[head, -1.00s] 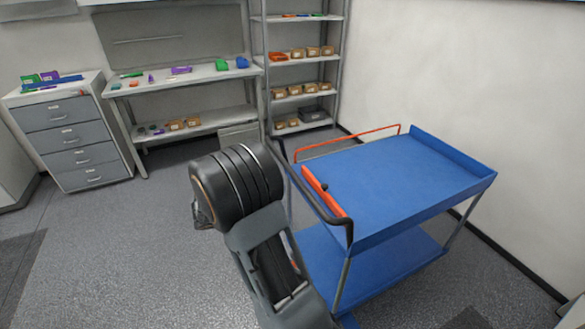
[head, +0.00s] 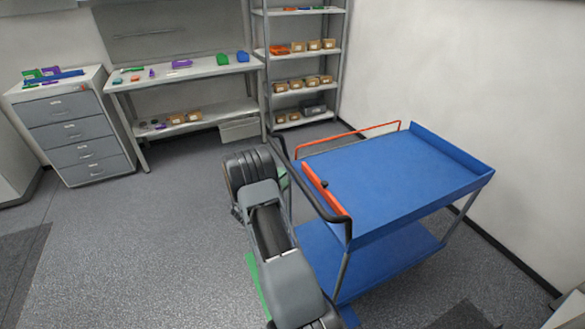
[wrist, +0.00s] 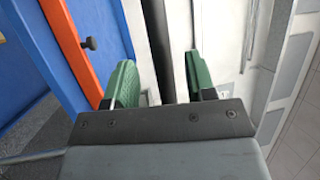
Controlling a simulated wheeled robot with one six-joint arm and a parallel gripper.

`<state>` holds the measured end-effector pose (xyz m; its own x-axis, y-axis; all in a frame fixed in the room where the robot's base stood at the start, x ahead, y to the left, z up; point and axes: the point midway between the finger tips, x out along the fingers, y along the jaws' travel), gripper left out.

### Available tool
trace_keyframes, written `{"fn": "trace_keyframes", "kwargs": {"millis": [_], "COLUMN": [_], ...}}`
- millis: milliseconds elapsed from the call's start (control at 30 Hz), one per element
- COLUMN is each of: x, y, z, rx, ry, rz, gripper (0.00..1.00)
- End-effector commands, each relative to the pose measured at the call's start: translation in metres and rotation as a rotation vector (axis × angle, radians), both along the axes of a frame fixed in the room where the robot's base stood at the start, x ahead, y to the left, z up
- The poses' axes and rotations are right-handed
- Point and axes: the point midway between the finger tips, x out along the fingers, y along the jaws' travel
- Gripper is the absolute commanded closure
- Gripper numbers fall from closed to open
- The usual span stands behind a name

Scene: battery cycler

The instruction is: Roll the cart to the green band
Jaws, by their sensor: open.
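The cart (head: 400,185) is blue with two shelves, orange edge pieces and a black push handle (head: 318,196) on its left end. My gripper (wrist: 162,62) has green fingers and is open. In the wrist view the black handle bar (wrist: 156,30) runs between the two fingers, with gaps beside it. In the head view my arm hides most of the gripper beside the handle. A green band (head: 256,283) shows on the floor left of the cart, partly hidden by my arm.
A drawer cabinet (head: 75,130), a workbench (head: 190,75) and a shelf rack (head: 300,65) with boxes stand at the back. A wall is close behind the cart on the right. A blue floor strip (head: 348,316) lies below the cart. Floor to the left is clear.

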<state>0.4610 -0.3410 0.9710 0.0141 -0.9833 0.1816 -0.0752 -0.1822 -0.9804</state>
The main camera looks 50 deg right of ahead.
Motion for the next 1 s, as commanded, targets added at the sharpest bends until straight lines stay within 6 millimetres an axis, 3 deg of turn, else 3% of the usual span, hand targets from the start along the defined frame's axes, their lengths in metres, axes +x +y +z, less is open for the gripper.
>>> {"fn": "trace_keyframes", "kwargs": {"millis": [300, 800, 1000], "x": [0.0, 0.001, 0.001], "y": [-0.043, -0.053, -0.053], "z": [0.009, 0.009, 0.01], "rx": [0.002, 0.002, 0.001], "ry": [-0.002, -0.001, -0.002], "rz": [-0.002, 0.0, 0.0], "gripper": [0.49, 0.49, 0.68]}}
